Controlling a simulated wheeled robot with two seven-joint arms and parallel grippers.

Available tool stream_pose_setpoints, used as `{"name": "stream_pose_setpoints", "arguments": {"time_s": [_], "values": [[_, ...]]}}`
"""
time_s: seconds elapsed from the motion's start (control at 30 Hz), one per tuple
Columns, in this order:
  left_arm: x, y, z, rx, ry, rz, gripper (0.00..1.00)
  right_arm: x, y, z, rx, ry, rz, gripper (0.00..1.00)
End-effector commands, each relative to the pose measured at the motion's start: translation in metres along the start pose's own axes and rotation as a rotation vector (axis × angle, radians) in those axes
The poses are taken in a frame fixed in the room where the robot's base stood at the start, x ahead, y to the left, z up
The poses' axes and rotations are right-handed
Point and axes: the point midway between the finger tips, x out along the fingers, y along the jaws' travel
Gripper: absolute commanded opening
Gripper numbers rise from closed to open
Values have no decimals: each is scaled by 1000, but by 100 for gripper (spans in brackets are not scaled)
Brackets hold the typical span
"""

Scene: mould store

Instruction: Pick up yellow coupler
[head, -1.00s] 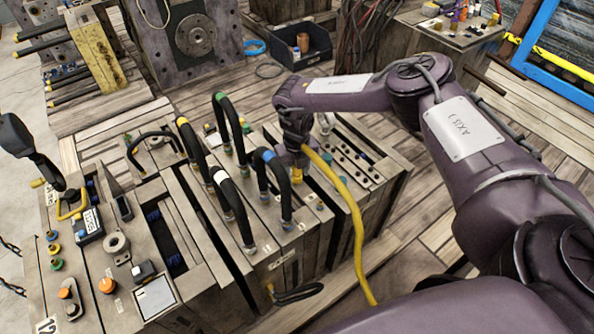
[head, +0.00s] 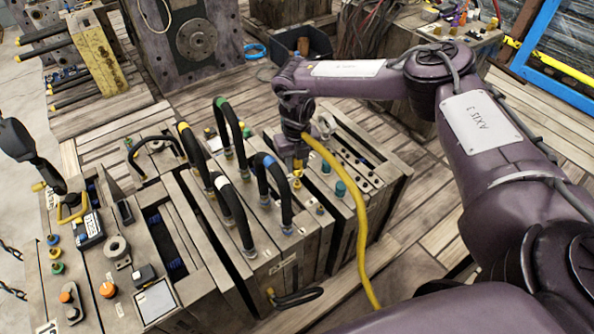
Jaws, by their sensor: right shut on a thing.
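My right gripper (head: 298,158) reaches in from the right, pointing down over the mould block (head: 319,240). It is shut on the yellow coupler (head: 298,166), mostly hidden by the jaws. The yellow hose (head: 359,235) runs from beside the gripper, down and right across the block's front. Just below the coupler is a small brass-coloured fitting (head: 297,183); whether they touch is unclear.
Wooden floor (head: 405,265) lies right of the block.

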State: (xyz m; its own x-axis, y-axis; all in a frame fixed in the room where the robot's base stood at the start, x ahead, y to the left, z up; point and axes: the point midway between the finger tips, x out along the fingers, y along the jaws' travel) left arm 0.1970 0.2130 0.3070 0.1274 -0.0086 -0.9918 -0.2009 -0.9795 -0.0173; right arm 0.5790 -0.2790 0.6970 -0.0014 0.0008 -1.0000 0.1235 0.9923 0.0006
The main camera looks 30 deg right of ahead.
Motion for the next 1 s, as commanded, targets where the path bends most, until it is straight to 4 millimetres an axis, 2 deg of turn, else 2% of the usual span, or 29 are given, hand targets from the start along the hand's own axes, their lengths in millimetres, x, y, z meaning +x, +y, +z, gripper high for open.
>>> {"name": "stream_pose_setpoints", "arguments": {"time_s": [0.03,0.2,0.5,0.7,1.0], "values": [[0,0,2,0,1,0,51,-16,0,2,0,-6,3,0],[1,0,6,1,-3,0,51,-60,0,2,1,-6,2,0],[2,-1,7,2,1,-1,51,-120,0,1,0,-4,1,0],[0,0,6,3,6,0,51,-140,0,0,-1,-3,-1,0],[3,1,11,2,-2,2,51,-146,0,0,-1,-1,0,0]]}}
